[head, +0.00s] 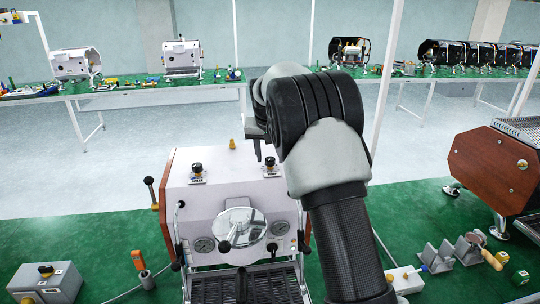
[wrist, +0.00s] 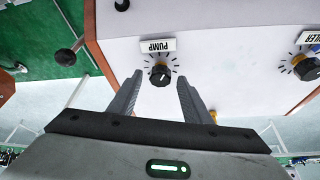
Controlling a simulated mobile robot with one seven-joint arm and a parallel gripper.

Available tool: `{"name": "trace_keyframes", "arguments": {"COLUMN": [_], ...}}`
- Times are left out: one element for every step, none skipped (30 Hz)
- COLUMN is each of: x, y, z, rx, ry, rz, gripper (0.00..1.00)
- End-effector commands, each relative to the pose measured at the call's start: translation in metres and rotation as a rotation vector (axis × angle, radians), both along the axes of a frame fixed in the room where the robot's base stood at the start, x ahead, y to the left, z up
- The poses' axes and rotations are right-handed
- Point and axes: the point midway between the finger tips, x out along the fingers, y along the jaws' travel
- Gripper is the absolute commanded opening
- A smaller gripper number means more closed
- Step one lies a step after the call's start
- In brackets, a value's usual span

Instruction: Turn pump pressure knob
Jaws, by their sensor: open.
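The pump pressure knob (wrist: 160,75) is a small black dial with a white pointer, beside a label reading PUMP that appears upside down in the wrist view. It sits on the white machine panel (wrist: 215,75). My gripper (wrist: 160,82) is open and empty, with one finger on each side of the knob in the picture. I cannot tell whether the fingers touch it. In the head view, the espresso machine (head: 232,182) stands on the green table, with the pump knob (head: 270,162) on its upper right. My gripper (head: 258,148) is just above it, partly hidden by my arm.
The boiler knob (wrist: 306,67) is on the same panel, at the right of the wrist view. A grey box (head: 45,284) and an orange-handled tool (head: 139,262) lie left of the machine. A wood-sided machine (head: 495,165) stands at the right.

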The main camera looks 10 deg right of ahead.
Motion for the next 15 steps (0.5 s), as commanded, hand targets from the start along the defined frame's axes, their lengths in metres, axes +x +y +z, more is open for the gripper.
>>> {"name": "trace_keyframes", "arguments": {"x": [0.0, 0.0, -0.0001, 0.0, 0.0, 0.0, 0.0, -0.0001, -0.0001, -0.0001, -0.0001, -0.0001, -0.0002, -0.0001, -0.0002], "y": [0.0, 0.0, 0.0, 0.0, -0.0001, -0.0001, 0.0, 0.0, -0.0001, -0.0001, -0.0001, -0.0002, -0.0003, -0.0004, -0.0006], "z": [0.0002, 0.0002, 0.0002, 0.0003, 0.0003, 0.0003, 0.0003, 0.0004, 0.0004, 0.0004, 0.0005, 0.0005, 0.0005, 0.0006, 0.0006], "rx": [0.0, 0.0, 0.0, 0.0, 0.0, 0.0, 0.0, 0.0, 0.0, 0.0, 0.0, 0.0, 0.0, 0.0, 0.0], "ry": [0.0, 0.0, 0.0, 0.0, 0.0, 0.0, 0.0, 0.0, 0.0, 0.0, 0.0, 0.0, 0.0, 0.0, 0.0], "rz": [0.0, 0.0, 0.0, 0.0, 0.0, 0.0, 0.0, 0.0, 0.0, 0.0, 0.001, 0.003, 0.006, 0.01, 0.016], "gripper": [0.43, 0.38, 0.31, 0.26, 0.21, 0.14, 0.09, 0.04, 0.03, 0.03, 0.03, 0.03, 0.03, 0.03, 0.03]}}
